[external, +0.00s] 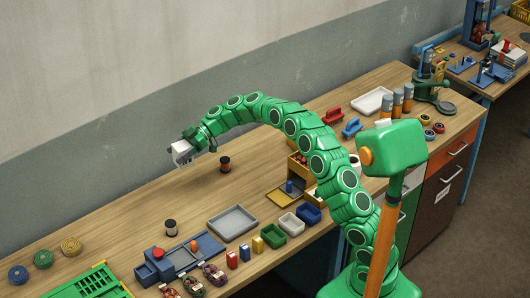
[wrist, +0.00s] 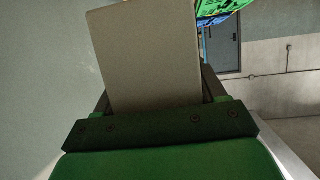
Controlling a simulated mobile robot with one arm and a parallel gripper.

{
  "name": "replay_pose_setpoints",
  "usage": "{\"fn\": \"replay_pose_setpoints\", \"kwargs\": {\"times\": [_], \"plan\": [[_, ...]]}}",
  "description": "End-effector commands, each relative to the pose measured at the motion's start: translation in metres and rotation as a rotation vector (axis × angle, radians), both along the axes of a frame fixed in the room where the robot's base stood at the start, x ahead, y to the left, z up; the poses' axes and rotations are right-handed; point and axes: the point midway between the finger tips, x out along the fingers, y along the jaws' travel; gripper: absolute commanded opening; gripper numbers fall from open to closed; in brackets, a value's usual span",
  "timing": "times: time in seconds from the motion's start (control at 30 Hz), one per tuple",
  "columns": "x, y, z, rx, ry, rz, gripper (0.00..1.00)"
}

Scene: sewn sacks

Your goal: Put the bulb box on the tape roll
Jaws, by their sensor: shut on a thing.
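My gripper (external: 184,148) is in the air over the back left part of the workbench. It is shut on a pale grey box, which I take for the bulb box (external: 181,154). In the wrist view the bulb box (wrist: 150,55) stands between the dark jaws as a plain beige-grey face. Flat rolls lie at the bench's left end: a yellow roll (external: 71,245), a green roll (external: 43,259) and a blue roll (external: 18,274). I cannot tell which roll is the tape roll. The held box is apart from all of them.
A dark spool with red ends (external: 225,164) stands right of my gripper, another spool (external: 170,228) further forward. A grey tray (external: 232,222), a blue fixture (external: 180,258) and a green crate (external: 95,284) line the front. The wall is close behind. Bare wood lies left of centre.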

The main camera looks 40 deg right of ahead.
Motion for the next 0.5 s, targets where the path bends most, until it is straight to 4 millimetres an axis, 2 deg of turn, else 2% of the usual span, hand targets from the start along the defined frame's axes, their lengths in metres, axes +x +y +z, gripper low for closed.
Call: {"fn": "replay_pose_setpoints", "kwargs": {"times": [0.17,0.27,0.37,0.5], "plan": [[0.000,-0.004,0.001,0.000,-0.001,-0.004,0.38],[0.001,-0.018,0.001,0.001,0.000,-0.018,0.38],[0.002,-0.047,0.001,0.002,-0.001,-0.047,0.38],[-0.002,-0.103,0.003,0.003,-0.003,-0.104,0.38]]}}
